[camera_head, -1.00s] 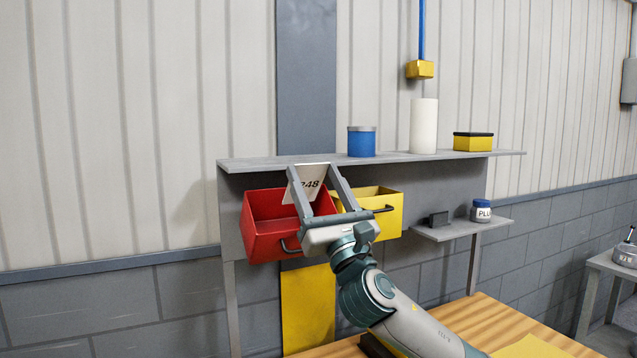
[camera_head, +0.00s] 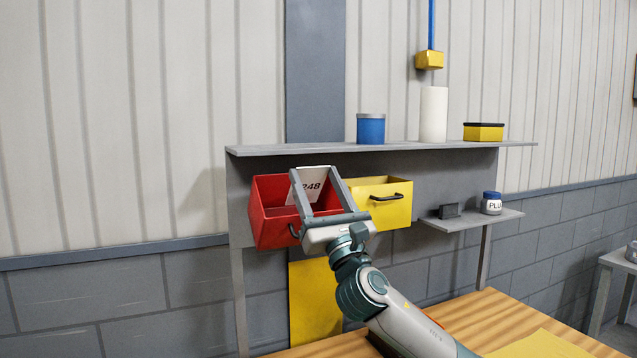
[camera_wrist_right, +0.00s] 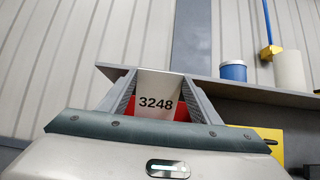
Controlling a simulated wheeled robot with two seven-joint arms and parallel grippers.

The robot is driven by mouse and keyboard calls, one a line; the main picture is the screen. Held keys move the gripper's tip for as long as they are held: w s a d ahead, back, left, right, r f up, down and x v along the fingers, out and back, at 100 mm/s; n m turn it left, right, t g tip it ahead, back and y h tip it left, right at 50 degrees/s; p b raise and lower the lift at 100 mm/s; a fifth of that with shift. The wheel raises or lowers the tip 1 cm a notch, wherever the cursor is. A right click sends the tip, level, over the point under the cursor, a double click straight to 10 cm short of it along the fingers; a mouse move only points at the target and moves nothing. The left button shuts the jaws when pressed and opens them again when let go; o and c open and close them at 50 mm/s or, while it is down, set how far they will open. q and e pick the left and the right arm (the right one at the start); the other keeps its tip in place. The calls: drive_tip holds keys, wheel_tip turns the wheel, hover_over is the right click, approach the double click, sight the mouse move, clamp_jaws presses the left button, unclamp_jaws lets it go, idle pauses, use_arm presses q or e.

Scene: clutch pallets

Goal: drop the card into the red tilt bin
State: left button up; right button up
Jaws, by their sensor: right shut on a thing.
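The white card (camera_head: 308,190), printed with a number ending 248, is between the fingers of my right gripper (camera_head: 315,171). In the right wrist view the card (camera_wrist_right: 158,88) reads 3248 and stands upright between both fingers. My right gripper is shut on it. The red tilt bin (camera_head: 272,218) hangs under the shelf, tipped open, with a dark handle on its front. The card and fingers overlap the bin's opening in the head view; I cannot tell whether the card is inside or in front of it. My left gripper is not in view.
A yellow tilt bin (camera_head: 388,212) hangs open right of the red one. The shelf (camera_head: 340,148) above holds a blue tin (camera_head: 371,130), a white cylinder (camera_head: 433,115) and a yellow box (camera_head: 484,133). A small side shelf (camera_head: 470,221) holds a jar (camera_head: 491,204).

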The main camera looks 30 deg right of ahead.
drive_tip(key=shift+f, duration=0.1)
drive_tip(key=o, duration=1.1)
drive_tip(key=shift+f, duration=0.1)
